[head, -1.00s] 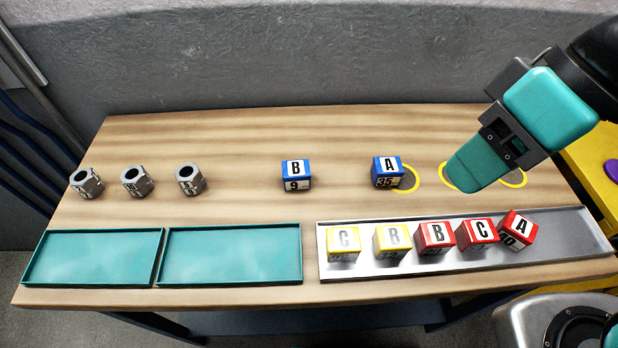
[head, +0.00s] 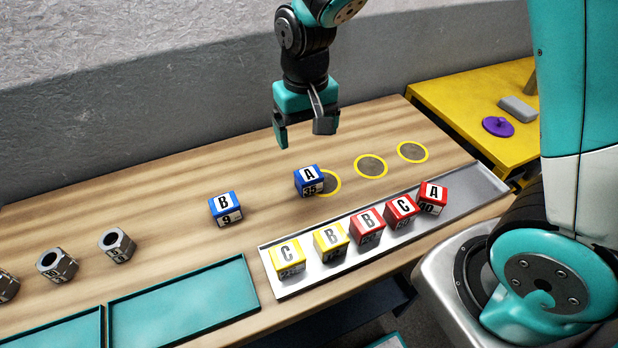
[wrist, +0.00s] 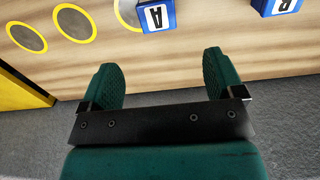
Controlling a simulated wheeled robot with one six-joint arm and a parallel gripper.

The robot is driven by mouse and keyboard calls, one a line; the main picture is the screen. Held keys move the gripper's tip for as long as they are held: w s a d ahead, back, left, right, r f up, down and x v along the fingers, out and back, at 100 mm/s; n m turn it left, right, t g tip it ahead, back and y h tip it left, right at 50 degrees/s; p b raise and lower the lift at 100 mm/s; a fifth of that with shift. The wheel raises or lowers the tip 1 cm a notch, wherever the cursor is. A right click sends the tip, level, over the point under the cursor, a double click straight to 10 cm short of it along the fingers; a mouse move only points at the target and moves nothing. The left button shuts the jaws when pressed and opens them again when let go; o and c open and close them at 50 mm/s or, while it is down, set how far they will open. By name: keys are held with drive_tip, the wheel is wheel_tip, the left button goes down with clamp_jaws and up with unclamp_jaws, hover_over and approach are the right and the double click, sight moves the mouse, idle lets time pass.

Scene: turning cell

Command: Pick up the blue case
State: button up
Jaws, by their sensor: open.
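Two blue cases stand on the wooden table. The blue case marked A and 35 (head: 309,181) overlaps the edge of a yellow-ringed circle. The blue case marked B and 9 (head: 226,209) stands to its left. Both show at the top of the wrist view, A (wrist: 156,15) near the middle and B (wrist: 277,6) cut off at the right. My gripper (head: 303,134) is open and empty, above the table behind the A case and apart from it. Its two teal fingers (wrist: 166,75) are spread in the wrist view, with nothing between them but table edge and floor.
A metal tray (head: 461,204) along the front holds yellow and red cases. Teal trays (head: 185,305) and several grey hex nuts (head: 117,245) are at the left. Two bare ringed circles (head: 370,166) lie right of case A. A yellow table (head: 455,105) carries a purple knob-like piece (head: 497,127).

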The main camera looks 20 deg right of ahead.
sight(309, 174)
wheel_tip(309, 174, down, 7)
drive_tip(key=shift+r+p, duration=0.1)
drive_tip(key=shift+p, duration=0.25)
drive_tip(key=shift+s+d+f+p, duration=0.1)
drive_tip(key=shift+f+p, duration=0.3)
drive_tip(key=shift+f, duration=0.95)
drive_tip(key=shift+s+d+f+p, duration=0.1)
drive_tip(key=shift+f+p, duration=0.3)
drive_tip(key=shift+f, duration=0.95)
drive_tip(key=c, duration=1.1)
